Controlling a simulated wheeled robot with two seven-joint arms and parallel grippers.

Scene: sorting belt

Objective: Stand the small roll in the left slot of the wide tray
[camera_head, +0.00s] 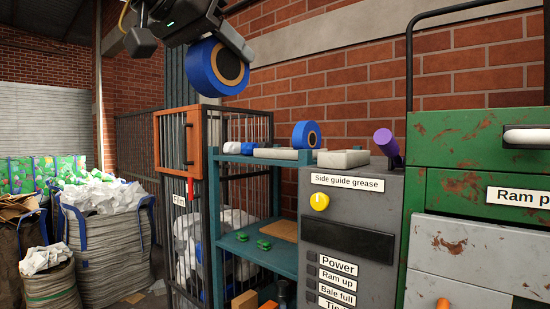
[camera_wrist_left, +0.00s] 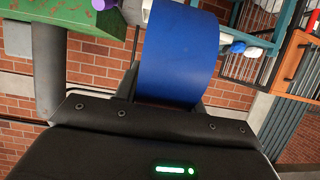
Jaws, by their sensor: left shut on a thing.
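My left gripper (camera_head: 194,42) is at the top of the head view, shut on a blue roll (camera_head: 204,69) with a brown core and dark centre. It holds the roll in the air, well above the shelf tops. The held roll (camera_wrist_left: 178,55) also fills the middle of the left wrist view. Another blue roll (camera_head: 299,135) stands on edge on top of the teal shelf. Pale, flat tray-like pieces (camera_head: 276,154) and (camera_head: 343,158) lie on the shelf and cabinet tops; I cannot tell which is the wide tray, and no slots show. My right gripper is not in view.
The teal shelf (camera_head: 281,256) stands beside a grey control cabinet (camera_head: 346,216) with a purple cylinder (camera_head: 387,143) on top. A green cabinet (camera_head: 465,150) stands at the right. A barred cage (camera_head: 180,205) and stuffed sacks (camera_head: 110,245) are at the left.

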